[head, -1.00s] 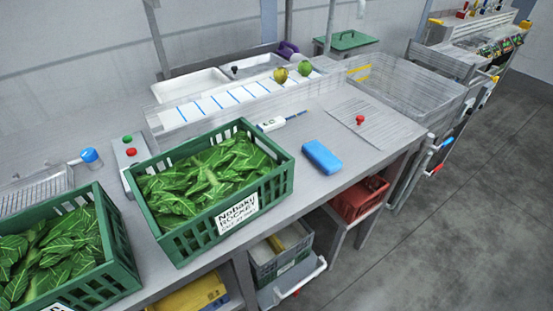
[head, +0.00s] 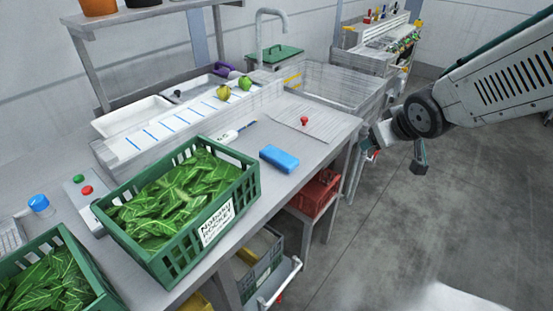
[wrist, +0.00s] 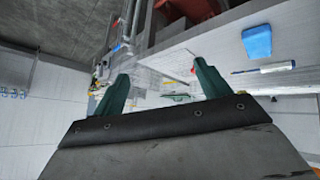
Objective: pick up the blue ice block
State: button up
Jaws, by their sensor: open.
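The blue ice block (head: 279,159) lies flat on the grey worktop near its front edge, to the right of a green crate of leaves. It also shows at the upper right in the wrist view (wrist: 257,42). My gripper (wrist: 158,88) shows two green fingers spread apart with nothing between them. In the head view my arm comes in from the right, and its end (head: 420,160) hangs over the floor, right of the worktop and apart from the block.
A green crate of leafy greens (head: 190,240) stands left of the block. A white pen-like meter (head: 232,134) lies behind it. A sheet with a red knob-like item (head: 304,121) is to the right. A red crate (head: 316,194) sits below the worktop.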

jog(key=w+a+f+n+t+y, duration=0.1)
jog(key=w+a+f+n+y, duration=0.2)
jog(key=w+a+f, duration=0.3)
jog(key=n+y, duration=0.3)
jog(key=y, duration=0.4)
send_near(286, 159)
jog(key=shift+g, duration=0.3)
jog(key=x, duration=0.4)
jog(key=shift+w+r, duration=0.2)
jog(key=shift+w, duration=0.15)
jog(key=x, duration=0.7)
jog(key=shift+a+f, duration=0.15)
jog(key=c, duration=1.1)
